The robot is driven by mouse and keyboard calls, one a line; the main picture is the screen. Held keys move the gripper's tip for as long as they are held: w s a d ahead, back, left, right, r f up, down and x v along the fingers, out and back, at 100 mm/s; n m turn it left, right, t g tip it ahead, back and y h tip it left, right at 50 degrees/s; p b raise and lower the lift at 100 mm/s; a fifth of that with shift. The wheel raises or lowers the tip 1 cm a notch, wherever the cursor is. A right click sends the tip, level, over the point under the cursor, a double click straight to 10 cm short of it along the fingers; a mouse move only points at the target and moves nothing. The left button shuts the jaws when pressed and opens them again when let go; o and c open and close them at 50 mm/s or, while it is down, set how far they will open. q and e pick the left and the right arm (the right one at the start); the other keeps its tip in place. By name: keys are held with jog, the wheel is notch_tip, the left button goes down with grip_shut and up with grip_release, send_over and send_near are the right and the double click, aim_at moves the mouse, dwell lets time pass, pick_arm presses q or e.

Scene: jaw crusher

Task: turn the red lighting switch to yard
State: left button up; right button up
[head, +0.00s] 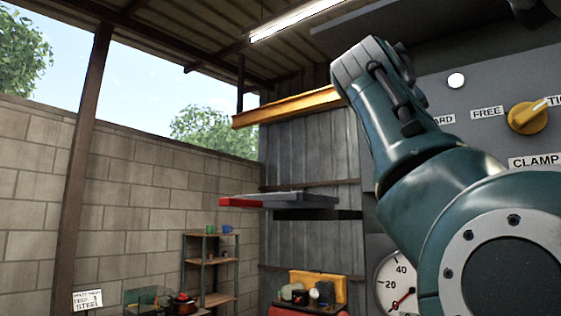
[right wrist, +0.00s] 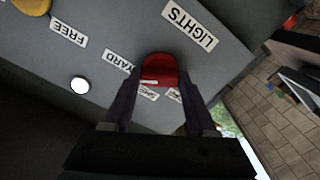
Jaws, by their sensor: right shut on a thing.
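The red lighting switch (right wrist: 160,68) is a red knob on a grey panel, seen upside down in the right wrist view. My right gripper (right wrist: 159,80) is shut on it, one finger on each side. The LIGHTS label (right wrist: 190,24) is above the knob in this view. The YARD label (right wrist: 117,61) is to its left, partly behind a finger. More small labels show below the knob between the fingers, too small to read surely. A pale mark shows on the knob's lower edge; I cannot tell its exact setting. In the head view my right arm hides the switch. My left gripper is not in view.
A yellow knob (head: 528,117) with FREE (head: 488,112) and CLAMP (head: 536,161) labels is on the same panel. A white round lamp or button (head: 456,80) is near it. A gauge (head: 396,283) is below. A shelf (head: 209,270) stands by the block wall.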

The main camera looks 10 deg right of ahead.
jog(key=shift+f, duration=0.15)
jog(key=o, duration=1.4)
jog(key=shift+c, duration=0.2)
jog(key=b+v, duration=0.6)
jog(key=v, duration=0.4)
jog(key=shift+w, duration=0.1)
